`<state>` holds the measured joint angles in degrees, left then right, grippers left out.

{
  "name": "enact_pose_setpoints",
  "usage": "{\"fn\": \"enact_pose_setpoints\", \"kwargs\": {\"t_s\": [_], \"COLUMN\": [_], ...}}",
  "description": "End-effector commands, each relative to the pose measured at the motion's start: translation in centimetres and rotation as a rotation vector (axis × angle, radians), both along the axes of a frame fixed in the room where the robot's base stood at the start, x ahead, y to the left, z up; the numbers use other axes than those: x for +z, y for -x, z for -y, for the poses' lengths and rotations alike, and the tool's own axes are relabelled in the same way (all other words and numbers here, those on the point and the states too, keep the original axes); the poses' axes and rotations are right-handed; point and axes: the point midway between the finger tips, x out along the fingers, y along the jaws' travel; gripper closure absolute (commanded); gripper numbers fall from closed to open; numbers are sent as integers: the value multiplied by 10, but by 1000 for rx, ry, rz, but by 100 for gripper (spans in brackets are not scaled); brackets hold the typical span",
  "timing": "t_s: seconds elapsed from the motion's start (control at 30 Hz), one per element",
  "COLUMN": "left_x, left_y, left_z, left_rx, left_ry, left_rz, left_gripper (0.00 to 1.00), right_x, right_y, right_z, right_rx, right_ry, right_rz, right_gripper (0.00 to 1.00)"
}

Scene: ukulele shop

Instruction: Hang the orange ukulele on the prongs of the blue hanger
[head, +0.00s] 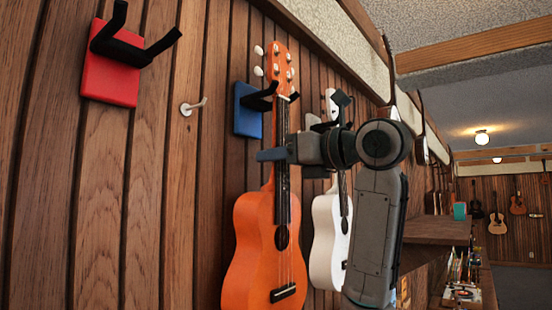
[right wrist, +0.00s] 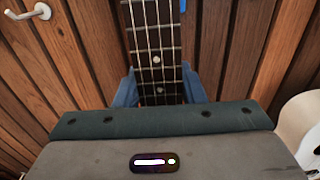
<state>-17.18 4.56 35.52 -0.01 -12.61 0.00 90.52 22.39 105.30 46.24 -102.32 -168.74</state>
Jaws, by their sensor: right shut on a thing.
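The orange ukulele (head: 262,252) is upright by the wood wall, headstock up, strings facing away from the wall. The blue hanger (head: 247,112) is on the wall, with its dark prongs at the height where the headstock meets the neck. One prong shows left of the neck and a tip shows at its right; whether the headstock rests on them I cannot tell. My right gripper (head: 276,155) is shut on the neck below the hanger. In the right wrist view the fretted neck (right wrist: 155,50) sits between my blue fingers (right wrist: 160,88). My left gripper is not in view.
A red hanger (head: 110,75) with empty dark prongs is at upper left. A white hook (head: 192,106) sticks out between the two hangers. A white ukulele (head: 326,240) hangs just right of the orange one, partly behind my arm. A wooden shelf (head: 435,230) is farther right.

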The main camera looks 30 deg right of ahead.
Motion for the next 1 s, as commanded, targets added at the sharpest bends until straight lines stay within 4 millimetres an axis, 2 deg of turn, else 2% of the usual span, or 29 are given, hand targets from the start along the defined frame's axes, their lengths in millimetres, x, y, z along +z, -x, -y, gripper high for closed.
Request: {"fn": "enact_pose_setpoints", "kwargs": {"t_s": [0.37, 0.4, 0.5, 1.0], "left_x": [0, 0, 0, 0], "left_y": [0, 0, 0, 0], "left_z": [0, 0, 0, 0], "left_rx": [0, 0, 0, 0], "left_ry": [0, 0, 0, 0], "left_rz": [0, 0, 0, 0], "left_gripper": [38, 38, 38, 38], "right_x": [1, 1, 1, 0], "right_y": [2, 2, 2, 1], "right_z": [1, 1, 1, 1], "right_rx": [0, 0, 0, 0], "right_ry": [0, 0, 1, 0], "right_rz": [2, 2, 1, -1], "right_gripper": [100, 60, 40, 38]}}
